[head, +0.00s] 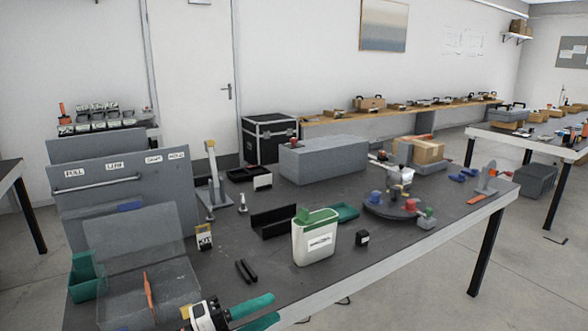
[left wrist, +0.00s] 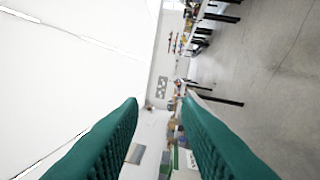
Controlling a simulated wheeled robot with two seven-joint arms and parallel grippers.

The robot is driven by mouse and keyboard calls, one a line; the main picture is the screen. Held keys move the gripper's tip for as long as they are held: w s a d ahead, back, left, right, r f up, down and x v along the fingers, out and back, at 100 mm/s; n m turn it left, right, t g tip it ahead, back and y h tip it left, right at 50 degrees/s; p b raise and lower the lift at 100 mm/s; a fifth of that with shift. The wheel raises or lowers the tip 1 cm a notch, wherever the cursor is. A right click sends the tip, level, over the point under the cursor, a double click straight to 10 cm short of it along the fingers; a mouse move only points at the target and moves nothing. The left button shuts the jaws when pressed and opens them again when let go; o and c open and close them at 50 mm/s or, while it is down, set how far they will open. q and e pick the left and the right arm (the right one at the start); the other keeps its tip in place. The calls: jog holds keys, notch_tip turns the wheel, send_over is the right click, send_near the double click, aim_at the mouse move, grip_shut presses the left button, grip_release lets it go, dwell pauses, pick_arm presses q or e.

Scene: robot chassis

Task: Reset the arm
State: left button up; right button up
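My left gripper (head: 275,306) shows at the bottom of the head view, at the near front edge of the dark workbench (head: 330,222). Its two green fingers point to the right and stand apart. In the left wrist view the green fingers (left wrist: 160,101) are spread with nothing between them. Beyond them are the room's wall, floor and distant tables. My right gripper is in neither view.
A white container with a green top (head: 314,240) stands near the bench front, right of my left gripper. Clear panels (head: 140,260), an orange tool (head: 148,296) and a green bin (head: 84,276) are to the left. A grey box (head: 323,160) sits behind.

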pick_arm(q)
jog(key=s+a+f+n+t+y, duration=0.25)
jog(key=a+f+n+y, duration=0.4)
jog(key=n+y, duration=0.4)
jog(key=s+a+f+n+t+y, duration=0.1)
jog(key=a+f+n+t+y, duration=0.35)
jog(key=a+n+y, duration=0.65)
jog(key=s+d+f+n+g+h, duration=0.1)
jog(key=s+f+n+g+h, duration=0.15)
jog(key=s+f+g, duration=0.65)
jog(key=s+d+f+n+g+h, duration=0.25)
jog(key=s+f, duration=0.25)
jog(key=s, duration=0.7)
notch_tip(320, 180, down, 21)
jog(key=g+p, duration=0.2)
jog(key=p, duration=0.1)
jog(key=s+a+f+g+p, duration=0.1)
jog(key=s+a+f, duration=0.3)
jog(key=s+f, duration=1.1)
jog(key=shift+s+f+y+p, duration=0.2)
jog(key=shift+s+y+p, duration=0.25)
jog(key=shift+s+p, duration=0.45)
